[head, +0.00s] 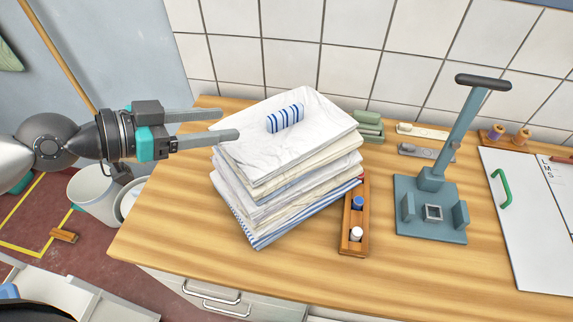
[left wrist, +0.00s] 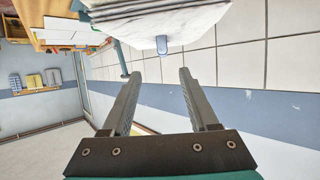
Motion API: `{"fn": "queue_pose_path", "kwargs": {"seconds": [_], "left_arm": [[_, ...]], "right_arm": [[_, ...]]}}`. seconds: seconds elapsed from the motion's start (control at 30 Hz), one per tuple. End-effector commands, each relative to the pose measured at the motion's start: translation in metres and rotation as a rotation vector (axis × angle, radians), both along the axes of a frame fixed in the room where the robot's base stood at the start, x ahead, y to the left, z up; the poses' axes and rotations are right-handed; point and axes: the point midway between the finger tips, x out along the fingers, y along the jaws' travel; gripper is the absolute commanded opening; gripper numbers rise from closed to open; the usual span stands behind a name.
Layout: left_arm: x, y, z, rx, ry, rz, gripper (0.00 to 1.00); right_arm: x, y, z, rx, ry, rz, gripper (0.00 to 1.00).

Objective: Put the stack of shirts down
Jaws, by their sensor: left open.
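The stack of shirts (head: 285,165) is a slightly uneven pile of folded white, cream and blue-striped cloth. It rests on the wooden worktop (head: 190,255) in the head view. A small blue-and-white striped piece (head: 285,118) lies on its top. My left gripper (head: 230,124) is at the upper left side of the stack, its two fingers apart with nothing between them. The lower finger overlaps the stack's edge in the picture; I cannot tell whether it touches. In the left wrist view the open fingers (left wrist: 160,75) point toward the pale stack (left wrist: 150,22). My right gripper is not in view.
A wooden tray (head: 354,215) with small spools stands close to the stack's right side. Green blocks (head: 368,124) sit behind it. A blue-grey press stand (head: 432,205) and a white board (head: 535,225) are further right. The worktop's front left is clear.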

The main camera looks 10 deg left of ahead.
Motion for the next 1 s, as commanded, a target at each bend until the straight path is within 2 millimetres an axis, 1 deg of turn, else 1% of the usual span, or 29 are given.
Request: {"fn": "queue_pose_path", "kwargs": {"seconds": [0.3, 0.6, 0.77, 1.0], "left_arm": [[0.009, -0.008, -0.005, -0.002, -0.004, 0.001, 0.6], [0.018, -0.016, -0.009, 0.0, -0.005, 0.003, 0.6], [0.023, -0.019, -0.012, -0.003, -0.004, 0.009, 0.6], [0.032, -0.03, -0.017, -0.003, -0.004, 0.005, 0.6]], "right_arm": [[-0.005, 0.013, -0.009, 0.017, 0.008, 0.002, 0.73], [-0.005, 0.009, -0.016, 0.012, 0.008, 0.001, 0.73], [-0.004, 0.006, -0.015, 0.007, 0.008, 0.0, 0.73], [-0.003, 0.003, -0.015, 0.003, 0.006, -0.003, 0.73]]}}
